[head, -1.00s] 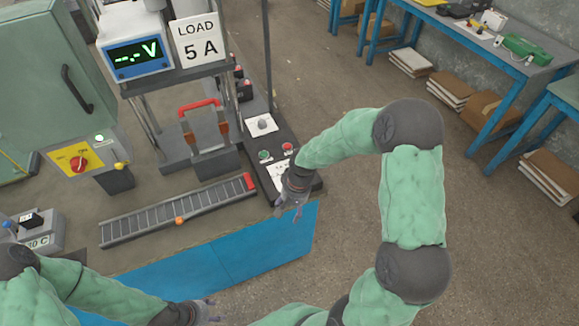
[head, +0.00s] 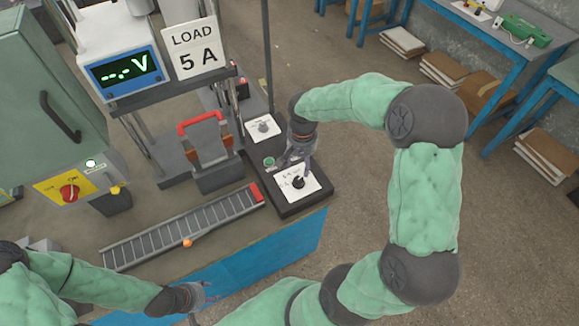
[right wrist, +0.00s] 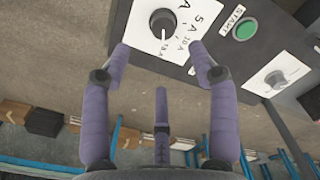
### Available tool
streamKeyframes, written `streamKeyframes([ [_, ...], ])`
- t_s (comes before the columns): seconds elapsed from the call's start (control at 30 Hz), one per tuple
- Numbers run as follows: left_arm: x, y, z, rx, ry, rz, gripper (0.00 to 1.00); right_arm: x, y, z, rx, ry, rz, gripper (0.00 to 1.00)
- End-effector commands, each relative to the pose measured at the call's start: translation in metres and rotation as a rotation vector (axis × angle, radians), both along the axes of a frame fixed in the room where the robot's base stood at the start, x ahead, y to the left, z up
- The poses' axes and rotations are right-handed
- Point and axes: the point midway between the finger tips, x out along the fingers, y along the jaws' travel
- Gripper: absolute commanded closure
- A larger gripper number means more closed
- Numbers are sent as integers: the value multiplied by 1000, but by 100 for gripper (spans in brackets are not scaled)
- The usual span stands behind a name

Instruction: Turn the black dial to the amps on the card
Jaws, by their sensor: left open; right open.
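The black dial (head: 298,183) sits on a white plate at the front of the dark control box. In the right wrist view, the dial (right wrist: 163,22) has a white pointer line aimed down the picture, with labels 5 A, 10 A and a blurred third beside it. The card (head: 196,50) reads LOAD 5 A. My right gripper (head: 297,162) is open and empty, just above and behind the dial. In the right wrist view its fingertips (right wrist: 159,52) are spread short of the dial, apart from it. My left gripper (head: 207,295) is open and empty at the bench's front edge.
A green START button (right wrist: 244,29) and a grey knob on a white plate (right wrist: 276,79) are beside the dial. The voltage display (head: 124,74) shows dashes. A ramp (head: 187,225) and a red-handled unit (head: 207,145) stand left of the control box.

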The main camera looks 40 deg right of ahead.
Motion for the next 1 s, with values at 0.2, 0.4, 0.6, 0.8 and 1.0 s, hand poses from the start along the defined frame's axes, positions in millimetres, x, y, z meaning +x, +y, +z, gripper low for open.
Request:
streamKeyframes([
  [0.2,-1,0,-5,0,1,0,50,-1,0,-14,-1,3,-1,40],
  [0.4,-1,0,-16,0,2,-1,50,-1,0,-49,0,4,0,40],
  [0.6,-1,0,-26,0,1,0,50,-1,0,-82,0,1,-2,40],
  [0.8,-1,0,-32,0,1,0,50,-1,0,-102,-2,-1,-1,40],
  [1.0,-1,0,-33,0,1,0,50,-1,0,-108,-2,-1,-1,40],
])
